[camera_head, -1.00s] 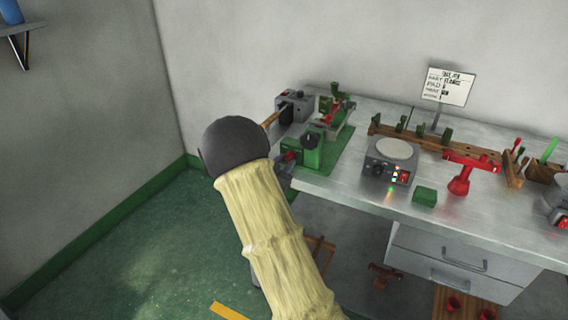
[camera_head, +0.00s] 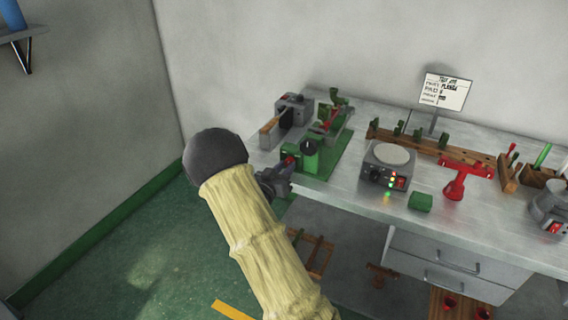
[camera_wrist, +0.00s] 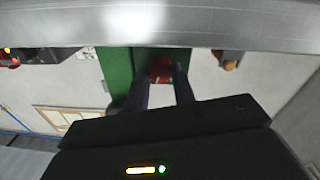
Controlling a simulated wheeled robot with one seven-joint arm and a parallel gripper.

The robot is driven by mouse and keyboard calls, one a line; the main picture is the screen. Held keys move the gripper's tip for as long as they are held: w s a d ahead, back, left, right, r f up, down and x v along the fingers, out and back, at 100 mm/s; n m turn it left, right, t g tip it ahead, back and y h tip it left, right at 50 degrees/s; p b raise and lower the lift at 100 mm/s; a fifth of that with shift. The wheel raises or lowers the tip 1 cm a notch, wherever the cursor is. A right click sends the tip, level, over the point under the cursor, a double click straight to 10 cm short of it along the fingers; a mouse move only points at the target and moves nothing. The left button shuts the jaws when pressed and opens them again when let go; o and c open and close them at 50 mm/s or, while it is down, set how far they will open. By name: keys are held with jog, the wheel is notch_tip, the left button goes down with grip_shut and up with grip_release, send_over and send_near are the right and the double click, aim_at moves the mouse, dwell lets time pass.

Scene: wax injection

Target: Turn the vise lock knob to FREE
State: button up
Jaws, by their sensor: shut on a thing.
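The green vise (camera_head: 319,158) stands on a green mat near the left front edge of the metal bench, with a black round knob (camera_head: 308,146) on top. A small red knob (camera_head: 289,160) sticks out from its front left side. My gripper (camera_head: 276,178) is at that side, partly hidden behind my arm. In the wrist view, the two dark fingers (camera_wrist: 162,82) are on either side of the red knob (camera_wrist: 161,68), beside the green vise body (camera_wrist: 117,72). The fingers are shut on the red knob. I cannot read any lock marking.
A grey device with a wooden bar (camera_head: 270,125) stands behind and left of the vise. A round-topped device with lit buttons (camera_head: 388,165), a small green block (camera_head: 420,201) and a red stand (camera_head: 463,176) are to the right. Floor is clear at left.

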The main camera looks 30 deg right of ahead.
jog(key=n+p, duration=0.4)
jog(key=n, duration=0.2)
jog(key=shift+r+n, duration=0.1)
jog(key=shift+n, duration=0.3)
jog(key=n+p, duration=0.1)
jog(key=n, duration=0.1)
jog(key=shift+n+p, duration=0.4)
jog(key=shift+n+t+p, duration=0.4)
jog(key=shift+n+p, duration=0.35)
jog(key=shift+n, duration=1.25)
jog(key=shift+f, duration=0.2)
jog(key=o, duration=1)
jog(key=shift+s+d, duration=0.1)
